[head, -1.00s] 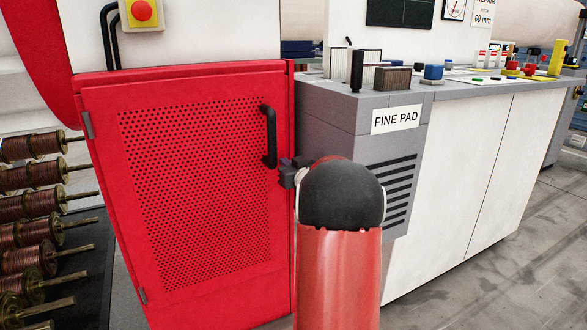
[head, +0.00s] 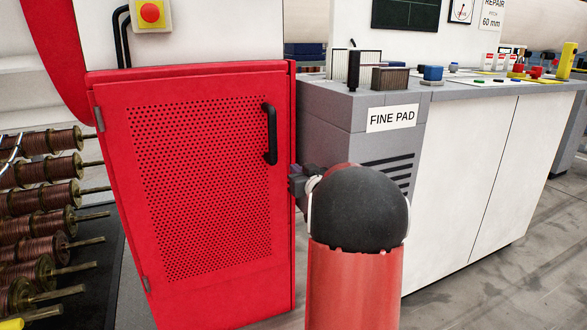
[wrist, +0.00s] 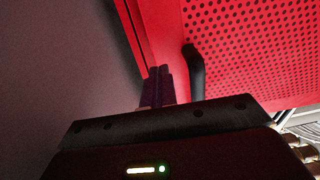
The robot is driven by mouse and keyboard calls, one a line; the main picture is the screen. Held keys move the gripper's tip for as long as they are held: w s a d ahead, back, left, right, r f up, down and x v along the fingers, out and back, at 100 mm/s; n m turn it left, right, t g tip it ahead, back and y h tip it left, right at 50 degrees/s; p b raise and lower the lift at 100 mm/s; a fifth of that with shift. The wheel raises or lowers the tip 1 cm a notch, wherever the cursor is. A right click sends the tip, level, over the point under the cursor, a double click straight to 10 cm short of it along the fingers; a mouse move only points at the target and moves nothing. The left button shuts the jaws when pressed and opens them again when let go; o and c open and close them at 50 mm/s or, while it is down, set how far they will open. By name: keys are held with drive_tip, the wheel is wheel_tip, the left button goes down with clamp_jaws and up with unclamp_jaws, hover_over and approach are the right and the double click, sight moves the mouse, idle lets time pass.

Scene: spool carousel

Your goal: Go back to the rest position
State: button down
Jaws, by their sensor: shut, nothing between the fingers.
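My gripper (head: 297,181) is in the head view at the right edge of the red perforated door (head: 205,190), below and right of its black handle (head: 271,134). My own arm partly hides it. In the wrist view my gripper (wrist: 157,78) has its fingers together, with nothing between them. The black handle (wrist: 194,70) stands just right of the fingertips there, and I see no clear contact. The door (wrist: 240,45) looks closed in the head view.
A grey cabinet with a FINE PAD label (head: 392,118) stands right of the door, with small blocks on top. Copper spools (head: 45,195) on rods stick out at the left. A red stop button (head: 150,13) is above the door. Grey floor (head: 520,240) is open at the right.

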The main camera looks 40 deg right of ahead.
drive_tip(key=v, duration=0.7)
drive_tip(key=s+a+r+m+g+h+p, duration=0.1)
drive_tip(key=s+a+g, duration=0.1)
drive_tip(key=a, duration=0.5)
drive_tip(key=s+a+r+g+h, duration=0.1)
drive_tip(key=s+a+r+g, duration=0.15)
drive_tip(key=a, duration=0.45)
drive_tip(key=s+a+f+n+g+y, duration=0.1)
drive_tip(key=s+a+f+g+y, duration=0.2)
drive_tip(key=s+a, duration=0.6)
drive_tip(key=s+a+f+n+g+y+p, duration=0.1)
drive_tip(key=s+a+f+g, duration=0.3)
drive_tip(key=s+a, duration=0.6)
drive_tip(key=shift+s+a+f+n+y, duration=0.3)
drive_tip(key=shift+s+f+n+y, duration=0.15)
drive_tip(key=shift+f+n+y, duration=0.35)
drive_tip(key=shift+g, duration=0.25)
